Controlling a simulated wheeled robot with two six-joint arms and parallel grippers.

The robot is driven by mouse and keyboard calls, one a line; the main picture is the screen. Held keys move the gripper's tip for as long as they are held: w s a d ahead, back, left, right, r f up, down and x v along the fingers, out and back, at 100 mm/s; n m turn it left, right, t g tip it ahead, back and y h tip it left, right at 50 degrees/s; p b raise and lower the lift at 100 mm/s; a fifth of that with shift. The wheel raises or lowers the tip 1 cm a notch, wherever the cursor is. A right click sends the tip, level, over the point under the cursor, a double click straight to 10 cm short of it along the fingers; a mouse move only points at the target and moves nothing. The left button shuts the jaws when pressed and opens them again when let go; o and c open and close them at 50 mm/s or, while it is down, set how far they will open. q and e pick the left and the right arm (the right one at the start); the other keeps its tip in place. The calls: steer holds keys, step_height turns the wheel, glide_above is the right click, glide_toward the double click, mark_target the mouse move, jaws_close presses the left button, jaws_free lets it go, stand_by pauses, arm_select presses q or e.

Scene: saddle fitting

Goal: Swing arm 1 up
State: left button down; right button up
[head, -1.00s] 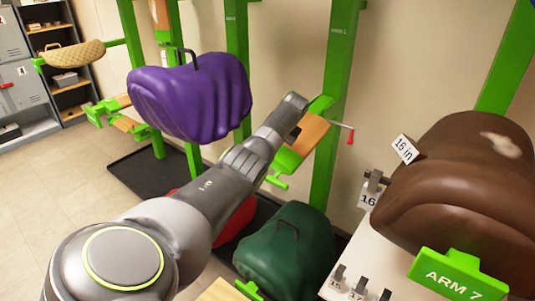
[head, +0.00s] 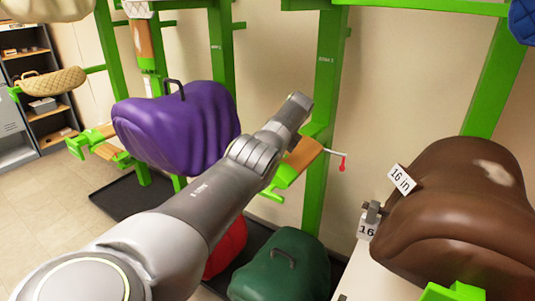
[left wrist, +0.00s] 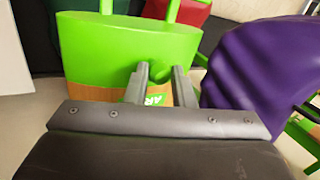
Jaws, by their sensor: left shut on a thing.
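A hinged rack arm with a wood top (head: 304,153) and a green end (head: 284,178) juts out from a green post, level with the middle of the head view. In the left wrist view a green end plate (left wrist: 100,45) with a round knob (left wrist: 161,71) fills the centre, above a strip of wood and a partly hidden label starting "AR". My left gripper (left wrist: 159,78) is shut on this knob, one finger on each side. My right gripper is out of view.
A purple covered saddle (head: 180,130) hangs left of my arm, and close on the right in the wrist view (left wrist: 255,70). Red (head: 227,250) and dark green (head: 283,268) covered saddles sit below. A brown saddle (head: 455,215) stands at right. A red-tipped lever (head: 341,163) sticks out beside the post.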

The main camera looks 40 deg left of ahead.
arm_select(q)
steer(key=shift+r, duration=0.35)
arm_select(e)
steer(key=shift+s+a+r, duration=0.1)
steer(key=shift+a+r, duration=0.1)
steer(key=shift+a, duration=0.05)
arm_select(q)
steer(key=shift+w+r, duration=0.1)
arm_select(e)
steer(key=shift+a, duration=0.1)
arm_select(q)
steer(key=c, duration=1.2)
jaws_free()
steer(key=shift+c, duration=0.2)
